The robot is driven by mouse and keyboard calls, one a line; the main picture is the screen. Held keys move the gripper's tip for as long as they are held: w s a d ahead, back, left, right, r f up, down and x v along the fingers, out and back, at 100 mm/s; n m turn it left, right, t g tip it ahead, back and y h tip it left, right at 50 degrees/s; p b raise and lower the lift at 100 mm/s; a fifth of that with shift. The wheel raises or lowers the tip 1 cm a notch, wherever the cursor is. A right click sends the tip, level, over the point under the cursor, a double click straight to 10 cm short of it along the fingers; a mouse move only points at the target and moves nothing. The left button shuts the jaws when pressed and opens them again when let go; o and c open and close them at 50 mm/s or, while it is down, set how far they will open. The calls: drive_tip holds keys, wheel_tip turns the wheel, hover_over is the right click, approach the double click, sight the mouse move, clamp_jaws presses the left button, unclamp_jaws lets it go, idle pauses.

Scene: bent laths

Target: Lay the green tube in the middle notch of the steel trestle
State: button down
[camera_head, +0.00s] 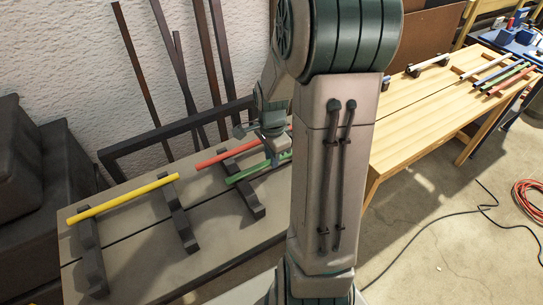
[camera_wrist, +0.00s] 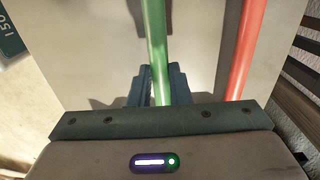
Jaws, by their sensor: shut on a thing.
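The green tube (camera_head: 247,173) is in my gripper (camera_head: 273,154) at the grey table. In the wrist view the green tube (camera_wrist: 156,45) runs between the two dark fingers (camera_wrist: 157,84). Its left end is by a dark notched support (camera_head: 251,203), and I cannot tell whether it touches it. A red tube (camera_head: 218,157) lies beside it, apart and roughly parallel; it also shows in the wrist view (camera_wrist: 241,50). A yellow tube (camera_head: 122,198) lies across two more dark supports (camera_head: 91,262) (camera_head: 181,220). My arm hides the tubes' right part. I cannot tell which support is the steel trestle.
Several dark bars (camera_head: 179,80) lean on the wall behind the grey table (camera_head: 140,250). A wooden bench (camera_head: 420,115) at right carries racks with several coloured tubes (camera_head: 510,75). Black cable (camera_head: 480,207) and a red coil (camera_head: 528,200) lie on the floor.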

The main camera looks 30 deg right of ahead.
drive_tip(key=shift+f+b, duration=0.3)
drive_tip(key=c, duration=1.3)
unclamp_jaws()
drive_tip(key=shift+r, duration=0.1)
drive_tip(key=shift+c, duration=0.2)
drive_tip(key=shift+r, duration=0.15)
wheel_tip(320, 180, up, 12)
drive_tip(key=p, duration=0.2)
drive_tip(key=s+a+r+n+t, duration=0.2)
drive_tip(key=s+a+r+n, duration=0.1)
drive_tip(key=s+a+n, duration=0.9)
drive_tip(key=n, duration=0.5)
drive_tip(key=shift+s+a+n, duration=0.15)
drive_tip(key=shift+a+n, duration=0.15)
drive_tip(key=shift+n, duration=0.1)
